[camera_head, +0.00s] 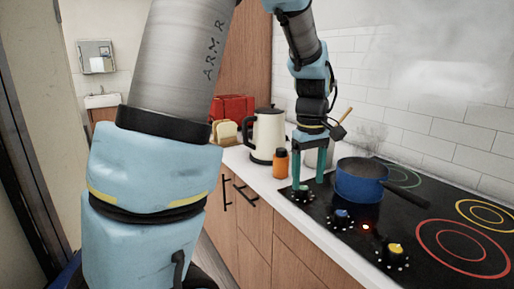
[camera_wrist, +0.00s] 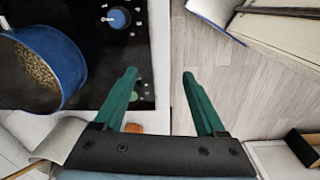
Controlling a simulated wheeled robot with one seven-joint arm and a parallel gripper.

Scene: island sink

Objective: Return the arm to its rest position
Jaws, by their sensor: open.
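My gripper (camera_head: 309,181) points down over the front left part of the black cooktop, at the left side of the blue pot. Its two teal fingers are apart with nothing between them. In the wrist view my gripper (camera_wrist: 159,74) is open above the counter's front edge, with the cooktop on one side and the floor on the other. My arm reaches out across the head view, and its near links hide part of the cabinets and doorway.
The blue pot (camera_head: 360,183) stands on the cooktop (camera_head: 405,213), its dark handle pointing right; it holds brownish grains in the wrist view (camera_wrist: 42,66). An orange bottle (camera_head: 280,163), a cream kettle (camera_head: 268,135) and a red toaster (camera_head: 233,107) stand left of my gripper. Knobs line the front.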

